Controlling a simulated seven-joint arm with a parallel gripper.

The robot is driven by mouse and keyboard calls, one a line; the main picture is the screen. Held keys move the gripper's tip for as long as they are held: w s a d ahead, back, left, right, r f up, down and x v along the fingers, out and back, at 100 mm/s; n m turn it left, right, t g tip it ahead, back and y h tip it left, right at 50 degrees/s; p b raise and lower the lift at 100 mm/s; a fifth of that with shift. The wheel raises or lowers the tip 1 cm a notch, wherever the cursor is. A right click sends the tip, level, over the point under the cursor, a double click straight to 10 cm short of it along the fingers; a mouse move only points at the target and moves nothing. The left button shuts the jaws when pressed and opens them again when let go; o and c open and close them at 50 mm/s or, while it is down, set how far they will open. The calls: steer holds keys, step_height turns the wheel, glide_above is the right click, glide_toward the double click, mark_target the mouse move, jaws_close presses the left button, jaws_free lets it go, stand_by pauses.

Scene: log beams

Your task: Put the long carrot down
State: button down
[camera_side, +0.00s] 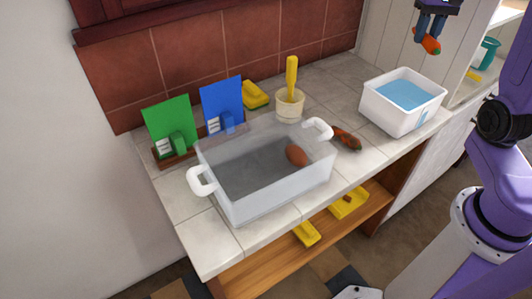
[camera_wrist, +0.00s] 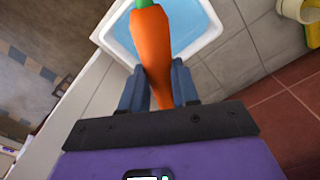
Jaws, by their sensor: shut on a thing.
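My gripper (camera_side: 430,34) is at the top right of the side view, raised above the counter near the white tub. It is shut on a long orange carrot (camera_wrist: 153,47) with a green top, which lies between the blue fingers in the wrist view. In the side view only part of the held carrot (camera_side: 431,44) shows below the fingers. Another carrot-like orange and dark item (camera_side: 347,139) lies on the counter to the right of the grey-walled pot.
A white tub (camera_side: 392,117) with blue water stands on the counter's right. A translucent pot (camera_side: 263,195) with white handles holds a brown, potato-like item (camera_side: 297,155). Behind it are green (camera_side: 168,122) and blue (camera_side: 220,98) boards, a yellow sponge (camera_side: 254,94) and a cup (camera_side: 289,106).

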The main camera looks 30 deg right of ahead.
steer(key=w+a+n, duration=0.2)
steer(key=w+a, duration=0.4)
steer(key=a, duration=0.6)
steer(key=n, duration=0.4)
glide_above(254, 183)
step_height(254, 183, down, 3)
step_height(254, 183, down, 20)
steer(key=shift+r, duration=0.2)
steer(key=shift+s, duration=0.1)
steer(key=c, duration=0.8)
jaws_free()
steer(key=shift+f, duration=0.1)
steer(key=shift+c, duration=0.2)
